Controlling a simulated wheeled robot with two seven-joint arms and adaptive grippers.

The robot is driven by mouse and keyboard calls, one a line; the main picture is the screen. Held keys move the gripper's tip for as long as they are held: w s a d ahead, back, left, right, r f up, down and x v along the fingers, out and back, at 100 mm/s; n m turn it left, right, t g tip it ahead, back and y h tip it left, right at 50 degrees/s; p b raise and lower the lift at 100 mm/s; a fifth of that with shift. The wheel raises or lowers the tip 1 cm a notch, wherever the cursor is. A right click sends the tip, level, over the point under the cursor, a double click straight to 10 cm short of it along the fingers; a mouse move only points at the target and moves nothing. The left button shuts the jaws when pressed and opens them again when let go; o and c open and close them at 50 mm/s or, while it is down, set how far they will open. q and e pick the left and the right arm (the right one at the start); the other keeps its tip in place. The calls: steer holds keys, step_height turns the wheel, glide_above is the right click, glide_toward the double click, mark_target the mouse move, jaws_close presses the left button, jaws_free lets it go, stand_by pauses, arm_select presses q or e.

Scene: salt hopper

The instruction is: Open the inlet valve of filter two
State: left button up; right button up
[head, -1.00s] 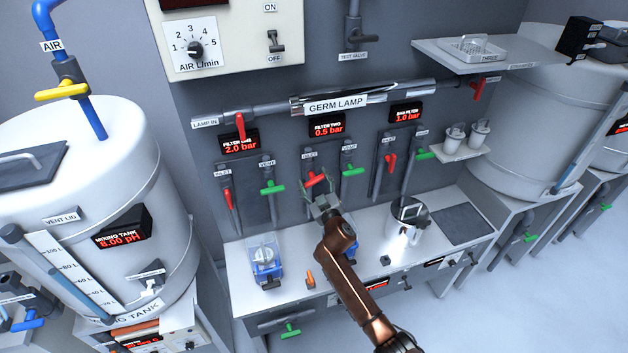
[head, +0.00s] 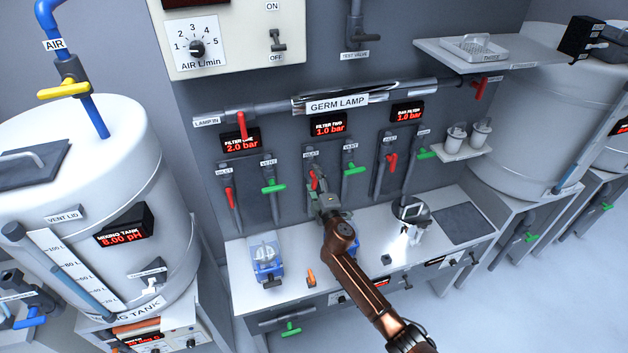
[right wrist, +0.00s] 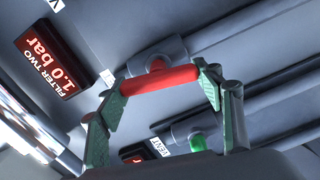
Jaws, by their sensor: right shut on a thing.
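The red inlet handle of filter two (head: 314,181) is on the middle pipe group, below the FILTER TWO display (head: 328,124), which reads 1.0 bar. In the head view the handle stands nearly upright, in line with its pipe. My right gripper (head: 322,194) is at this handle and partly hides its lower end. In the right wrist view the red handle (right wrist: 160,88) lies between the two green fingers of my right gripper (right wrist: 158,90), which are shut on it. The green vent handle of filter two (head: 353,169) is just to the right. My left gripper is not in view.
Filter one's red inlet handle (head: 229,197) and green vent handle (head: 273,186) are to the left. The bag filter's red handle (head: 391,162) is to the right. A blue-based clear device (head: 266,259) and a metal pot (head: 411,210) stand on the bench below.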

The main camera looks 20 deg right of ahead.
steer(key=shift+f+n, duration=0.1)
steer(key=shift+n, duration=1)
steer(key=o, duration=1.2)
steer(key=shift+c, duration=0.2)
steer(key=shift+s, duration=0.1)
steer(key=s, duration=1.1)
steer(key=shift+s+d, duration=0.15)
steer(key=shift+s, duration=0.25)
